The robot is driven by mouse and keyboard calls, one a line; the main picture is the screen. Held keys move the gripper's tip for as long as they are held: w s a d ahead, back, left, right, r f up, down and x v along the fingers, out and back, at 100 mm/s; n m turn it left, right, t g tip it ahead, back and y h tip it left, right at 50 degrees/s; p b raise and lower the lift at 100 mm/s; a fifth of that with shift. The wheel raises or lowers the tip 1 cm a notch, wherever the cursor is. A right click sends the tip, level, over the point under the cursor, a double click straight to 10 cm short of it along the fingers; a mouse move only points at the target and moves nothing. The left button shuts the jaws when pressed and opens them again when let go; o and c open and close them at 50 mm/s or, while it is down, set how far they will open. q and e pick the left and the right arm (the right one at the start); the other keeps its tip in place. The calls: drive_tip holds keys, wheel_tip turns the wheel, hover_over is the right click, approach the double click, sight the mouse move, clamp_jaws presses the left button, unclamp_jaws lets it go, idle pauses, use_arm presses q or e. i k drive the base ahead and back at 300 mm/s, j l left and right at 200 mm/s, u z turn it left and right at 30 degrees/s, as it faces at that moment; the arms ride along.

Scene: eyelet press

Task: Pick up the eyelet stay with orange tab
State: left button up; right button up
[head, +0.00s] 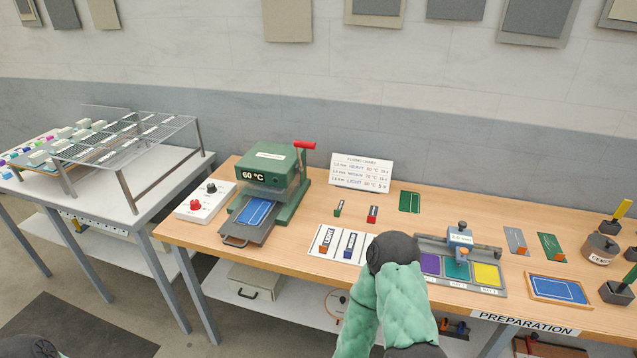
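Several small pieces carry orange tabs. A grey strip with an orange tab (516,241) and a green strip with an orange tab (552,246) lie flat on the right of the wooden bench. I cannot tell which is the eyelet stay. My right arm rises from the bottom edge, its dark joint in front of the bench's front edge. Neither gripper shows.
A green press (268,165) reading 60 °C stands left on the bench, with a control box (206,199) beside it. A tray with purple, green and yellow pads (487,274) sits right of my arm. A round tin (600,250) and dark holders stand far right.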

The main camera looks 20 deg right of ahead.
sight(324, 249)
drive_tip(key=z, duration=1.05)
